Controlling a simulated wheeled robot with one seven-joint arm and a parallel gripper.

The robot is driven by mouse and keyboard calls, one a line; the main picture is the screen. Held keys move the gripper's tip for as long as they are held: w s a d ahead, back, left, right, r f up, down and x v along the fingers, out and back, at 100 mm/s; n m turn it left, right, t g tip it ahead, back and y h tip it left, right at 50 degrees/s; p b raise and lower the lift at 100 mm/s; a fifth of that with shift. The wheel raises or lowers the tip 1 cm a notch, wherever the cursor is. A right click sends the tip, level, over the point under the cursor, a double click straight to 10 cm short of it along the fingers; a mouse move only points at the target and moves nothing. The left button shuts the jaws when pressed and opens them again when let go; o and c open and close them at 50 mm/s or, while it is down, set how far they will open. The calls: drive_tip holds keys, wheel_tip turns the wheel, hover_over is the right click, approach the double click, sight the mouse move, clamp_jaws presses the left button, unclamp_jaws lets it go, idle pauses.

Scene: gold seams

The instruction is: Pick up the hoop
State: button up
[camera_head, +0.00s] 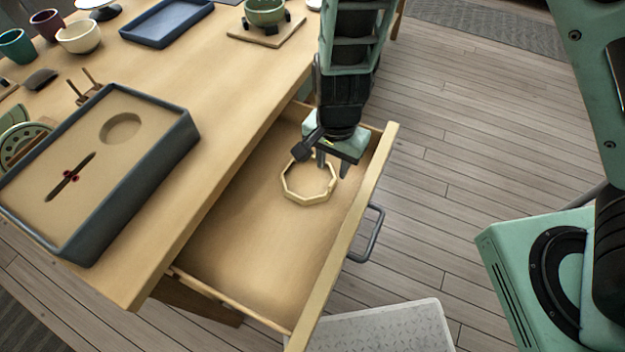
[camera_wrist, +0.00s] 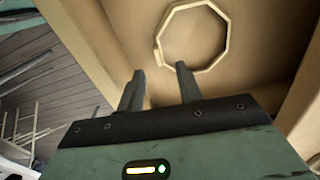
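The hoop (camera_head: 305,200) is a pale, cream-coloured ring with eight straight sides. It lies flat on the floor of the open wooden drawer (camera_head: 245,240), and its whole outline shows in the wrist view (camera_wrist: 228,35). My gripper (camera_head: 321,160) is over the far part of the drawer, at the hoop's far side. In the wrist view my gripper (camera_wrist: 160,70) has its two fingers apart with nothing held between them. The right fingertip appears close to the hoop's near edge; I cannot tell whether they touch.
The drawer's front wall with a dark handle (camera_head: 372,235) stands right of the hoop. The tabletop holds a dark-framed tray (camera_head: 130,165), a blue tray (camera_head: 165,22), cups and a green bowl (camera_head: 265,10). A pale patterned step or box (camera_head: 385,328) is on the floor.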

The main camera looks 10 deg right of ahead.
sight(332, 181)
wheel_tip(332, 181, down, 7)
drive_tip(key=shift+d+f+b, duration=0.15)
drive_tip(key=shift+f+b, duration=0.05)
drive_tip(key=shift+b, duration=0.55)
clamp_jaws()
